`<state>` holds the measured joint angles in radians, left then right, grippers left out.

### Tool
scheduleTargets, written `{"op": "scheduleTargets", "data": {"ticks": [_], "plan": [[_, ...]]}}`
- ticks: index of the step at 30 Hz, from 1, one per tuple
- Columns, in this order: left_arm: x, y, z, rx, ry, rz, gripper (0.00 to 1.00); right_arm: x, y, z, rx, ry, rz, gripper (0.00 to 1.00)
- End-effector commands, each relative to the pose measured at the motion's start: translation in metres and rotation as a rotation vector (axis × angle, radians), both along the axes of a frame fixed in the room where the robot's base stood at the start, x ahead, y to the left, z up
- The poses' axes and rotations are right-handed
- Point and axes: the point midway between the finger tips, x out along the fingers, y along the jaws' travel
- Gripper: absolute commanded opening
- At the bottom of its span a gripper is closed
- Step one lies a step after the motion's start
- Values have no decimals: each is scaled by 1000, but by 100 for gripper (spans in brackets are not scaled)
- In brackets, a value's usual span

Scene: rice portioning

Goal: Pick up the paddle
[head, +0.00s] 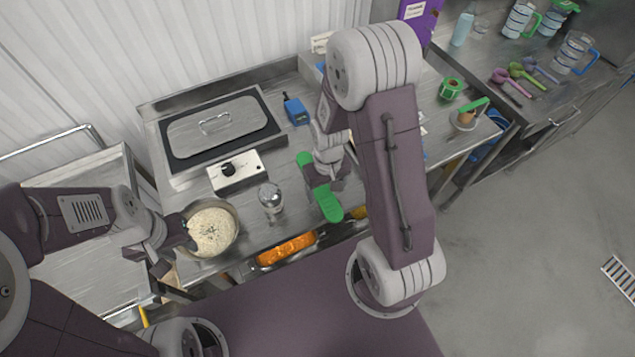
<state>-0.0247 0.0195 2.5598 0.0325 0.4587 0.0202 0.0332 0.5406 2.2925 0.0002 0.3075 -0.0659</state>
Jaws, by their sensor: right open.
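The long green paddle (328,204) lies on the steel counter near the picture's middle, its far end pointing up and left. My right gripper (325,181) is open over the paddle's middle and hides part of it. I cannot tell whether its fingers touch the paddle. My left gripper (184,238) is at the left rim of a round metal bowl of rice (236,240). Its fingertips are dark and partly hidden, so I cannot tell whether they are closed on the rim.
A clear container (271,198) stands between bowl and paddle. An orange-filled tray (286,250) lies at the front edge. Behind are a white box with a black knob (250,170), a lidded steel well (205,130) and a blue device (296,109). A green roll (451,89) lies right.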

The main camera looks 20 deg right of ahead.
Motion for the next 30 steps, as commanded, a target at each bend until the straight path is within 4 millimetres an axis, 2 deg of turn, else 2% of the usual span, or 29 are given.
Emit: {"op": "scheduleTargets", "data": {"ticks": [3, 6, 13, 14, 18, 21, 30], "plan": [[0, 0, 4, 0, 0, 0, 36, -3, -4, -22, 1, 7, 0, 75], [0, 0, 3, 0, 0, 0, 36, -2, -4, -34, 0, 4, 0, 75], [0, 0, 3, 0, 0, 0, 36, -1, -4, -37, 0, 1, 0, 75], [0, 0, 3, 0, 0, 0, 36, -1, -4, -37, 0, 1, 0, 73], [0, 0, 3, 0, 0, 0, 36, -1, -4, -37, 0, 1, 0, 34], [0, 0, 3, 0, 0, 0, 36, -1, -4, -37, 0, 1, 0, 9], [0, 0, 3, 0, 0, 0, 36, 0, -4, -30, 0, -2, 0, 9]]}}
